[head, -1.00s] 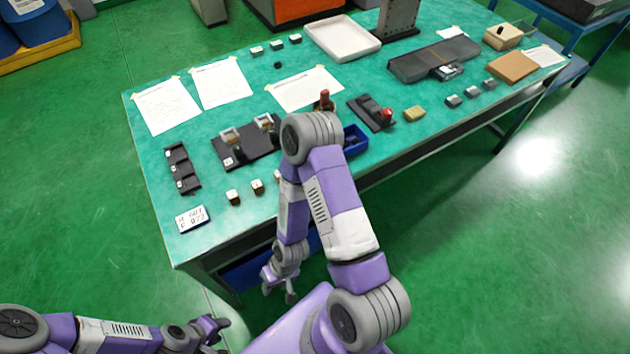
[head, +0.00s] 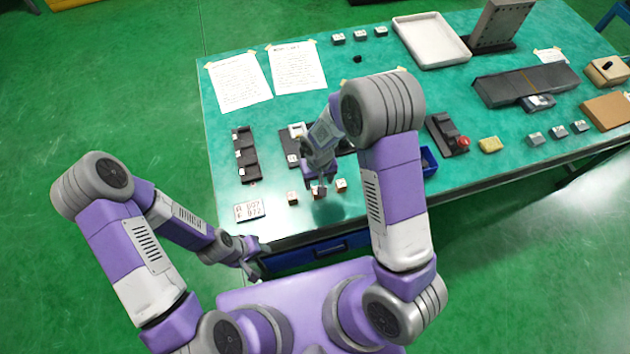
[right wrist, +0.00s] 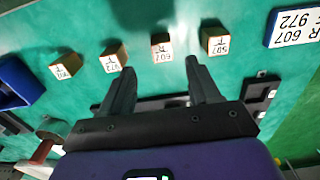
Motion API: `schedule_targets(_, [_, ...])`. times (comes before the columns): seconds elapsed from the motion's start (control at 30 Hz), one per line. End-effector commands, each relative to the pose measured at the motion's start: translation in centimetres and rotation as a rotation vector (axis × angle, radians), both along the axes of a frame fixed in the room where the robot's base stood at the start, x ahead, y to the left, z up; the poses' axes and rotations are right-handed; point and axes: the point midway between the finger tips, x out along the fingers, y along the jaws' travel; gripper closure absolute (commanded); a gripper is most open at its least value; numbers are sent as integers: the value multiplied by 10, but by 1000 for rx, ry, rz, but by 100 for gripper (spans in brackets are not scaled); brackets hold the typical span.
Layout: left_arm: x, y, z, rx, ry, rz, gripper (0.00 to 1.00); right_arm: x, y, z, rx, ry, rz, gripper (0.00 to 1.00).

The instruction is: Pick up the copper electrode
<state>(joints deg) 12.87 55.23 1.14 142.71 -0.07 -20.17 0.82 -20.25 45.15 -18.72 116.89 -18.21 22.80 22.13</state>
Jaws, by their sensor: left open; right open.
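Several small blocks with coppery sides and white lettered faces stand in a row near the table's front edge. In the right wrist view they are a block at the right (right wrist: 214,40), one near the middle (right wrist: 161,47), one left of it (right wrist: 114,57) and one at far left (right wrist: 66,64). My right gripper (right wrist: 157,72) is open and empty, with the middle block just beyond the gap between its fingertips. In the head view this gripper (head: 319,187) is over the row and partly covers it. My left gripper (head: 252,262) is open, off the table's front edge.
A lettered card (head: 249,209) lies left of the row. A black slotted holder (head: 244,155) and a dark fixture (head: 290,146) stand behind. A blue bin (head: 428,162) is at right, partly hidden by my arm. Papers (head: 240,82) lie farther back.

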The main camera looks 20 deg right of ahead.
Motion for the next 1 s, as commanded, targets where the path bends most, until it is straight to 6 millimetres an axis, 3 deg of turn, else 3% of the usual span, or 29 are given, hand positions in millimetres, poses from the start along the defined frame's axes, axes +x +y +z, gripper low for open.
schedule_targets(0.43, [0,0,-1,0,1,0,57,5,3,-59,1,5,0,38])
schedule_targets(0.77, [0,0,-1,0,0,0,57,6,3,-65,3,1,0,38])
schedule_targets(1.0, [0,0,-1,0,0,0,57,6,3,-65,3,1,0,75])
